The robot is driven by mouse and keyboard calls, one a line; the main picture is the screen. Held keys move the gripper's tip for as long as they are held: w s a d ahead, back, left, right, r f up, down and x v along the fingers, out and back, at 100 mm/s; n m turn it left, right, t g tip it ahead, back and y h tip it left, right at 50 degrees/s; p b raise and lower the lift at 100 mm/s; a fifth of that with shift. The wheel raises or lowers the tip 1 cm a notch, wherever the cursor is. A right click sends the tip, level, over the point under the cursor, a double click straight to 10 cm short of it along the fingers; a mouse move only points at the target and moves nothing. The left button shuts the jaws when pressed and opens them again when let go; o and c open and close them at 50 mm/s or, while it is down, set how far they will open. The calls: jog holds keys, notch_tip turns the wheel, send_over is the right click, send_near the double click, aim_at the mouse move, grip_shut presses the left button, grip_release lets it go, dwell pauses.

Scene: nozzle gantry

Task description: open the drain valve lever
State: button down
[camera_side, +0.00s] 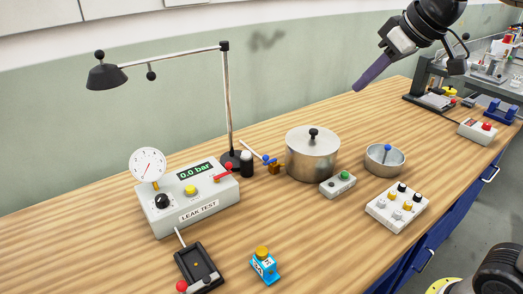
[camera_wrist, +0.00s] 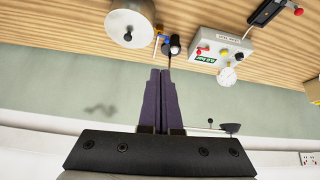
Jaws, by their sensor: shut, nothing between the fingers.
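The leak test box (camera_side: 192,200) stands on the bench at the left, reading 0.0 bar. A red lever (camera_side: 224,171) sits at its right end. A small brass valve body (camera_side: 274,168) with a blue lever (camera_side: 266,159) stands between the lamp base and the metal pot. I cannot tell which lever is the drain valve's. In the wrist view the box (camera_wrist: 218,44) appears upside down, upper right, and the blue part (camera_wrist: 165,38) is small beyond the fingertips. My gripper (camera_side: 357,88) is shut and empty, high above the bench, apart from both levers. It also shows in the wrist view (camera_wrist: 161,72).
The lidded pot (camera_side: 312,157) and desk lamp (camera_side: 229,100) stand near the blue lever. A small bowl (camera_side: 384,160), a button box (camera_side: 338,186), a switch panel (camera_side: 397,207), a blue block (camera_side: 264,268) and a black lever base (camera_side: 199,266) occupy the bench.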

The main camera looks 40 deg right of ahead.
jog(key=w+a+f+g, duration=0.1)
jog(key=w+f, duration=0.2)
jog(key=w, duration=0.7)
jog(key=w+a+f, duration=0.2)
jog(key=w+f, duration=0.1)
jog(key=w, duration=0.7)
jog(key=w+a+f+g, duration=0.1)
jog(key=w+f, duration=0.2)
jog(key=f, duration=0.4)
jog(key=w+a+f+n+g, duration=0.1)
jog(key=w+f, duration=0.3)
jog(key=f, duration=0.3)
jog(key=shift+w+f, duration=0.2)
jog(key=shift+f, duration=0.15)
